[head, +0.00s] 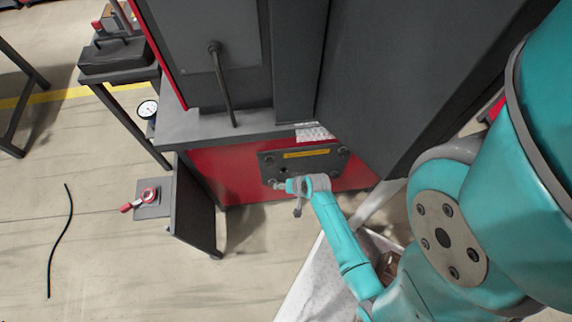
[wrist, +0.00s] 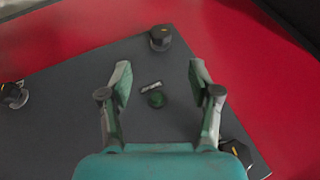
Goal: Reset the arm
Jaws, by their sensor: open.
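My teal arm reaches from the right of the head view down to a dark panel (head: 310,160) on the red machine front. My gripper (head: 277,184) is close to the panel's lower left part; its fingers are too small there to make out. In the wrist view my gripper (wrist: 159,76) is open, its two fingers apart with nothing held between them. Behind the gap, the dark panel (wrist: 75,110) carries a dark green round button (wrist: 157,99) and a small light metal piece (wrist: 151,87). I cannot tell how far the fingertips are from the panel.
Black knobs stand at the panel's corners, one at the top (wrist: 160,38) and one at the left (wrist: 13,95). The red machine front (head: 225,172) surrounds the panel. A black cable (head: 62,238) lies on open floor.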

